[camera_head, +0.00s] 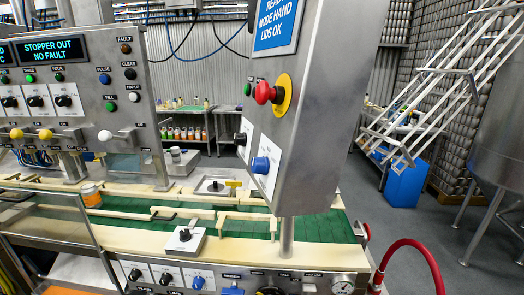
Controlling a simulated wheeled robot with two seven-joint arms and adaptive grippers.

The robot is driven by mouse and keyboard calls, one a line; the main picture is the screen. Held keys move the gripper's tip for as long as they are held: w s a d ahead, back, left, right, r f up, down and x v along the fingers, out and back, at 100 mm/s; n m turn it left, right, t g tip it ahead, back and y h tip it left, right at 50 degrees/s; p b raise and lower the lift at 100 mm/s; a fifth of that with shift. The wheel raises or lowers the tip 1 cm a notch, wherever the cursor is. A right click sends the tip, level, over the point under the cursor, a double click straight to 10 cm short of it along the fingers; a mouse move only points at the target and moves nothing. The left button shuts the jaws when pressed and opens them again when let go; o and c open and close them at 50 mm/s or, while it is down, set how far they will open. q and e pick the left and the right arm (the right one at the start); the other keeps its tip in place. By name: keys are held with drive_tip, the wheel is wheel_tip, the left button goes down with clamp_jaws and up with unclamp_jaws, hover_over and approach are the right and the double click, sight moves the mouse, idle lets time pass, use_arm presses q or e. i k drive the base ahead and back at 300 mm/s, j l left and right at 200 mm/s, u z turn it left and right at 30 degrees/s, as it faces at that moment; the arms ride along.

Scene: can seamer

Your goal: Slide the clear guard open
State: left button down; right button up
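A clear panel in a thin metal frame, which looks like the guard (42,222), stands at the lower left in front of the conveyor. The left picture edge cuts it off, and I cannot tell how far it is open. An orange-labelled can (91,194) stands on the green conveyor (320,229) near the guard's upper right corner. Neither of my grippers shows in the head view.
A grey control box (312,130) with a red stop button (265,92) hangs over the conveyor on a post. A panel with knobs and a lit display (52,49) stands at left. A red hose (420,246) curves at lower right.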

sight(47, 216)
drive_tip(key=u, duration=1.7)
